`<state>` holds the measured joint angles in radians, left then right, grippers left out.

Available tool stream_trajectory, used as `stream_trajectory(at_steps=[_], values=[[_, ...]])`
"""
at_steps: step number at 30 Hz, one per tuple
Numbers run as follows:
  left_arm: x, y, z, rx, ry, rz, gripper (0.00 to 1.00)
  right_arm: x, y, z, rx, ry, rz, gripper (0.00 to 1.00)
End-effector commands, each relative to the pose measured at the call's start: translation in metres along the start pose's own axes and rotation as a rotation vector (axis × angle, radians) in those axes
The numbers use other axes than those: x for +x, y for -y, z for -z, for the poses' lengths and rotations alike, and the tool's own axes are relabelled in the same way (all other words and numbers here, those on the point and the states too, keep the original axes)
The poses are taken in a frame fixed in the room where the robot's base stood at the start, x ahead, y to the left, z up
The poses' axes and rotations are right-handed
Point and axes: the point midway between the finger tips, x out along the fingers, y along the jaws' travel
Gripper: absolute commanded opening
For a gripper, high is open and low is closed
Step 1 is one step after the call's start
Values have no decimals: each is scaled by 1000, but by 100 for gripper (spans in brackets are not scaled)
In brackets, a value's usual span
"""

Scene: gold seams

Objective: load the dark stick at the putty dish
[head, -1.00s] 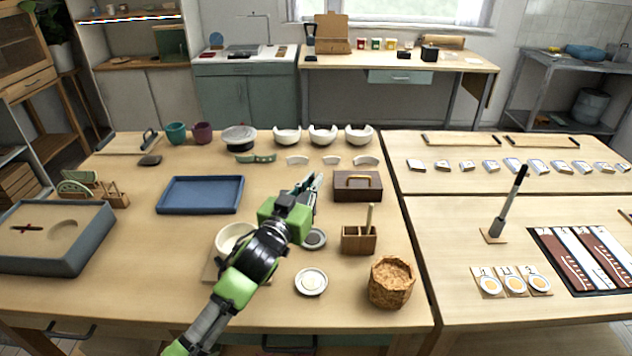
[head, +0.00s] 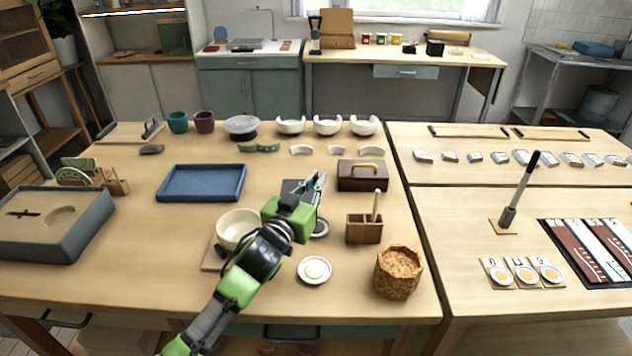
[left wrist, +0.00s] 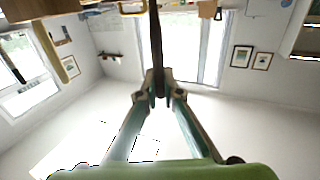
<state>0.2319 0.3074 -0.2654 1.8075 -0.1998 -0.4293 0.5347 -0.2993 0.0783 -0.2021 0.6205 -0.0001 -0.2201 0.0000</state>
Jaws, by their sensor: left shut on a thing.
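My left gripper (head: 318,184) reaches in over the middle of the near table. In the left wrist view its fingers (left wrist: 158,92) are shut on a thin dark stick (left wrist: 156,40), which extends up the picture. The stick is hard to make out in the head view. A small white dish with pale filling (head: 314,270) lies on the table, nearer than the gripper. A second small dish (head: 321,228) is partly hidden by my arm. I cannot tell for sure which is the putty dish. My right gripper is not in view.
A wooden holder (head: 364,231) with a light stick (head: 376,204) stands right of the gripper. A cork-like pot (head: 398,272) is nearer. A cream bowl (head: 238,228) stands left of the arm, partly hidden. A brown box (head: 362,176) and a blue tray (head: 202,183) lie farther back.

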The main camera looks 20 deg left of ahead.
Motion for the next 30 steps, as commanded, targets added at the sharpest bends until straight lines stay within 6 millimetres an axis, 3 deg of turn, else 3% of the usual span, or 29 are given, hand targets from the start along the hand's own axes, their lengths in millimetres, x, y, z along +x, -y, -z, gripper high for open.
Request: stream_trajectory(at_steps=[30], values=[[0, 0, -11, 0, 1, 1, 0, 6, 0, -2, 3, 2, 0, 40]])
